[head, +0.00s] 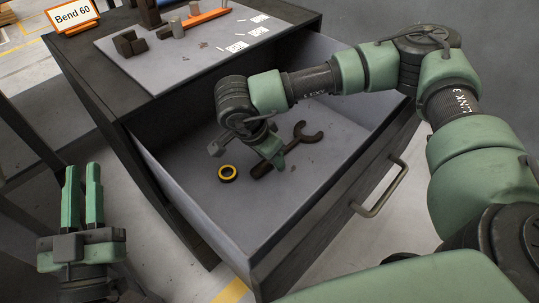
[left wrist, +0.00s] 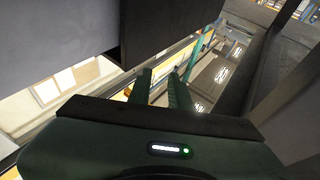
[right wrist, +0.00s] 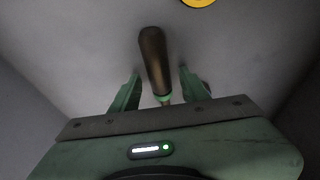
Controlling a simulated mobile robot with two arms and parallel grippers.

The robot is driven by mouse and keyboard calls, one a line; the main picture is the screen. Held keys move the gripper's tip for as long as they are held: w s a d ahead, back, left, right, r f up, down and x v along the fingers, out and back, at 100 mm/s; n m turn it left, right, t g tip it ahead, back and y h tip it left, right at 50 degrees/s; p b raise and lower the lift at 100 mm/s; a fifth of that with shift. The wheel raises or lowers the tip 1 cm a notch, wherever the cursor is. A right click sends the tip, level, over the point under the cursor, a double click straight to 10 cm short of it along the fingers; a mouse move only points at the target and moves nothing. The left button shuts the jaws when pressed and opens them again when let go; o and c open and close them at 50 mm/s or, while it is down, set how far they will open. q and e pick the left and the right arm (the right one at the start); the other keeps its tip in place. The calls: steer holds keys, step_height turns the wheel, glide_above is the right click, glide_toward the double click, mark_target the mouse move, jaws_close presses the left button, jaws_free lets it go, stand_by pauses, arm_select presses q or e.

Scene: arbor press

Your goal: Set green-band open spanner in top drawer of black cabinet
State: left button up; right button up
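The black cabinet (head: 135,160) has its top drawer (head: 185,195) pulled out. The open spanner (head: 307,136) lies inside the drawer, its jaw pointing up and right, its dark handle (head: 262,168) near the drawer's middle. In the right wrist view a green band (right wrist: 163,98) shows at the end of the brown handle (right wrist: 154,60). My right gripper (right wrist: 160,90) is open above the spanner, with a finger on either side and gaps to the handle. My left gripper (head: 83,195) is open and empty, left of the cabinet; it also shows in the left wrist view (left wrist: 162,90).
A yellow and black ring (head: 227,173) lies in the drawer beside the handle. The drawer's handle (head: 380,190) faces the front right. The cabinet top carries a grey mat (head: 160,75), dark blocks, an orange piece (head: 205,17) and a "Bend 60" sign (head: 72,13).

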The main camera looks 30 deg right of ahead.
steer(key=shift+r, duration=0.1)
steer(key=shift+a+r, duration=0.15)
steer(key=shift+r, duration=0.2)
steer(key=p+v, duration=0.2)
steer(key=v, duration=0.4)
arm_select(q)
step_height(320, 180, down, 14)
steer(key=s+a+g+y+p, duration=0.1)
steer(key=a+g+y, duration=0.1)
steer(key=g, duration=0.6)
steer(key=shift+s+a+r+y, duration=0.15)
steer(key=shift+s+y, duration=0.05)
steer(key=shift+y, duration=0.1)
arm_select(e)
steer(key=shift+v, duration=2.55)
steer(key=shift+r, duration=0.1)
